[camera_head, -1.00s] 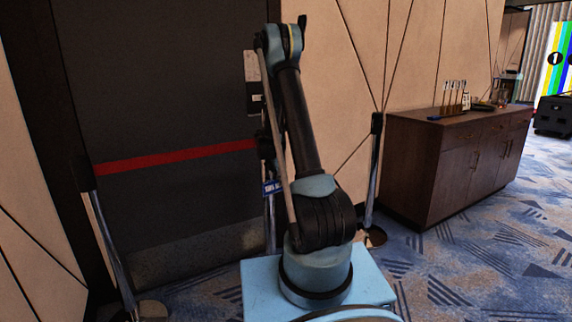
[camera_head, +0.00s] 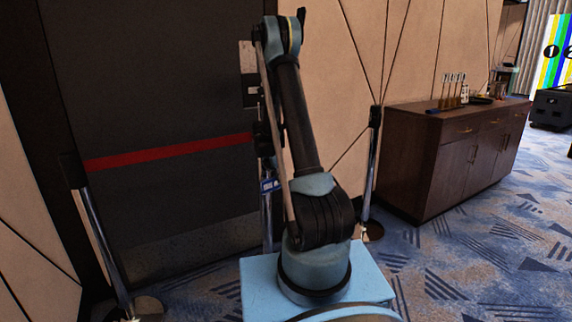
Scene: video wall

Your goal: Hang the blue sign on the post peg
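A small blue sign (camera_head: 270,185) with white marks shows just left of my arm's lower links, in front of a chrome post (camera_head: 267,225). I cannot tell whether it hangs on that post or is held. A dark shape above it, at the end of the red belt, is partly covered by my arm; I cannot make out a peg. My arm stands folded upright in the middle of the view. Its far end is hidden behind its own links, so the gripper's fingers cannot be made out.
A red belt (camera_head: 170,153) runs from a left post (camera_head: 95,230) across a dark door. Another chrome post (camera_head: 371,175) stands right of my arm. A brown cabinet (camera_head: 425,165) with bottles and small items stands at the right. Patterned carpet (camera_head: 490,245) lies open in front of it.

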